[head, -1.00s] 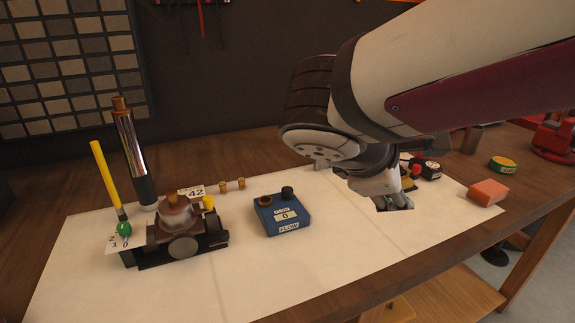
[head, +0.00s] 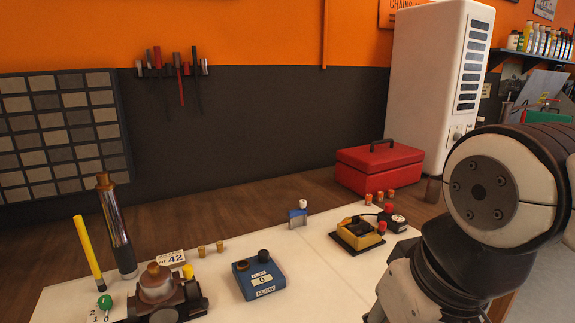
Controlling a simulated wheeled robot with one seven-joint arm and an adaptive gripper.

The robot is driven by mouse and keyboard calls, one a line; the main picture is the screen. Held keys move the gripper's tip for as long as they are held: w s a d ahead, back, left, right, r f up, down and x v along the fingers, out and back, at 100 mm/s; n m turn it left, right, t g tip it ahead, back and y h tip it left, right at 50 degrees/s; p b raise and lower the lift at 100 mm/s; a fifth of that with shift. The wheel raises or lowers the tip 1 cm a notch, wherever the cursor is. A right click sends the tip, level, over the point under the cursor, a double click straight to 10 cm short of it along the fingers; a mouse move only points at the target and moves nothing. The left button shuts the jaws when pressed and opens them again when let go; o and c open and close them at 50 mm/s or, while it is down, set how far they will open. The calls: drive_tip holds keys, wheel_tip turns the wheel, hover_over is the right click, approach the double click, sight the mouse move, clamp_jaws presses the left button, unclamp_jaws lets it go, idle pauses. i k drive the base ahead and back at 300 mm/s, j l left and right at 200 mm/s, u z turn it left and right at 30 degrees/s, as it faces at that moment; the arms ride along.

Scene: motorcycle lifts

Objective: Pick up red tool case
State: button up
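The red tool case (head: 379,169) stands upright on the wooden bench at the back right, against the dark wall. It is shut, with a black handle on top. My arm reaches in from the right edge of the head view, to the right of and nearer than the case. My gripper is out of view below the bottom edge, so its fingers are hidden. No contact between my arm and the case shows.
A white cabinet (head: 437,85) stands behind the case. Small orange-capped items (head: 379,196) sit just in front of it. A yellow-black device (head: 357,234), a blue FLOW box (head: 258,276) and a tall metal cylinder (head: 117,230) stand on the white mat. Bare wood lies left of the case.

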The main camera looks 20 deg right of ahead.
sight(385, 165)
drive_tip(key=i+l+u, duration=0.2)
drive_tip(key=l, duration=0.5)
drive_tip(key=l+u, duration=0.15)
drive_tip(key=l, duration=0.55)
